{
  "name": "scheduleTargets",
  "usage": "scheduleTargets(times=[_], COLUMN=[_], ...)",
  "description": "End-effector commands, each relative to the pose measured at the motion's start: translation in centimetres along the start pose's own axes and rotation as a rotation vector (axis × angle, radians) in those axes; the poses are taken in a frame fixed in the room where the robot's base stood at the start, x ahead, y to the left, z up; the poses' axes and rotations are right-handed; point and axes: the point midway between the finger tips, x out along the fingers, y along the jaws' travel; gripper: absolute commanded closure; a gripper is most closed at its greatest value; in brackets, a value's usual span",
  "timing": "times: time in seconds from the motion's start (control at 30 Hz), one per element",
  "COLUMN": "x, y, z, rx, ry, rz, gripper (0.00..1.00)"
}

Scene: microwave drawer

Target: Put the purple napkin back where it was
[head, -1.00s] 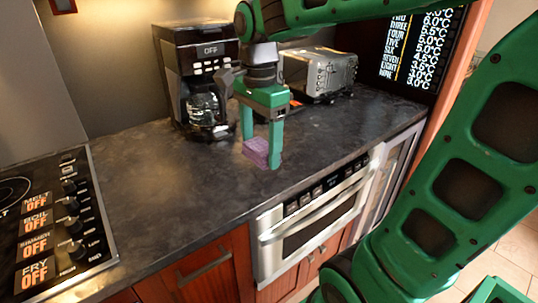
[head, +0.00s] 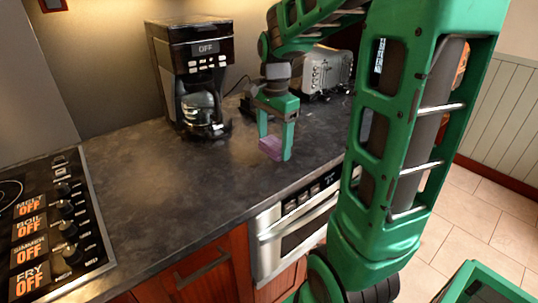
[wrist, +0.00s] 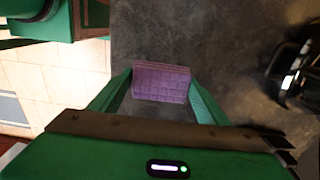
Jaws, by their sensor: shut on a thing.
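The purple napkin (head: 270,148) is a small folded block with a grid pattern. My gripper (head: 276,152) is shut on it, over the dark countertop in front of the coffee maker and toaster. In the wrist view the napkin (wrist: 161,82) sits between the two green fingers (wrist: 161,95), with the dark counter behind it. I cannot tell whether the napkin touches the counter or hangs just above it.
A coffee maker (head: 195,75) stands at the back, left of my gripper. A toaster (head: 327,72) stands behind it to the right. The stove (head: 55,225) is at the left. The counter (head: 160,180) between stove and gripper is clear. A built-in microwave drawer (head: 295,230) is below the counter edge.

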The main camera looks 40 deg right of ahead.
Motion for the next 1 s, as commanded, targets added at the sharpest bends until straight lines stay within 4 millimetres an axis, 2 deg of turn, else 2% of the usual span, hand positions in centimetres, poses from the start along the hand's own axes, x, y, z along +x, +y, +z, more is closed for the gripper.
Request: scheduleTargets(times=[0.33, 0.73, 0.77, 0.83, 1.0], x=[3.8, 4.2, 4.3, 4.2, 4.2], y=[0.0, 0.0, -0.1, -0.1, -0.1], z=[0.0, 0.0, 0.1, 0.1, 0.1], rx=[0.001, 0.0, 0.0, -0.001, -0.001], ry=[-0.001, -0.001, -0.001, -0.001, -0.001], rz=[0.001, 0.0, 0.0, -0.001, -0.001], gripper=[0.51, 0.51, 0.28, 0.12, 0.12])
